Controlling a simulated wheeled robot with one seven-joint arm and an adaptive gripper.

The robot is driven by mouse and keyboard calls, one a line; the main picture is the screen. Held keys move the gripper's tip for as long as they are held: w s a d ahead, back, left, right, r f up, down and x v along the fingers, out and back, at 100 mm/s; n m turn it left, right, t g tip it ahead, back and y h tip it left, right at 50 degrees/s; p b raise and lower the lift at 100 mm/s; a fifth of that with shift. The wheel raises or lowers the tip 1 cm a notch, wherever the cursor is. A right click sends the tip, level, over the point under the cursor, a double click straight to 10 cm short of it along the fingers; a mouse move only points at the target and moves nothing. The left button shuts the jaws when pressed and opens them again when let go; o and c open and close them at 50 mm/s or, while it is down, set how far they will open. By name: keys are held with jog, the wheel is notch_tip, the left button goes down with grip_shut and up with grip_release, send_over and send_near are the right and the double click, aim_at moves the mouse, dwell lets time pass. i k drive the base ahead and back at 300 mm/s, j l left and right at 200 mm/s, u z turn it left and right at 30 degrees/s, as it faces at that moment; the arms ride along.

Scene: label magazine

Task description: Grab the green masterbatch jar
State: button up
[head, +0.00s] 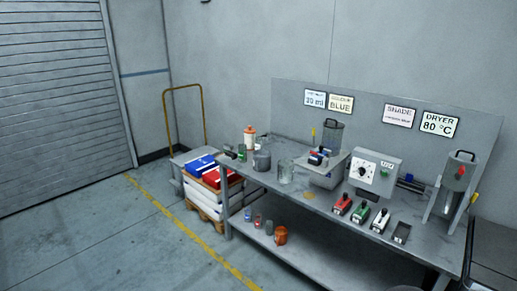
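I cannot tell for sure which item is the green masterbatch jar. A small green item (242,152) stands at the left end of the workbench, near a white bottle with an orange top (249,138). On the lower shelf stand a small blue jar (248,214), a small red jar (257,221), a greyish jar (269,228) and a larger orange jar (281,235). My gripper is not in view.
The floor at left is clear.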

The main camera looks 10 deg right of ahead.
aim_at(242, 153)
jog(key=i+j+z, duration=0.15)
jog(key=i+j, duration=0.15)
jog(key=i+j+z, duration=0.1)
jog(key=i+j, duration=0.25)
jog(key=i, duration=0.15)
jog(key=i+j+z, duration=0.15)
jog(key=i+j, duration=0.2)
jog(key=i+j+z, duration=0.15)
jog(key=i+j, duration=0.25)
jog(key=i+j+z, duration=0.1)
jog(key=i+j, duration=0.2)
jog(key=j, duration=0.25)
jog(key=i+j+z, duration=0.15)
jog(key=i+j, duration=0.15)
jog(key=j, duration=0.2)
jog(key=i+j+z, duration=0.15)
jog(key=i+j, duration=0.15)
jog(key=j, duration=0.2)
jog(key=i+j+z, duration=0.15)
jog(key=j, duration=0.4)
jog(key=i, duration=0.1)
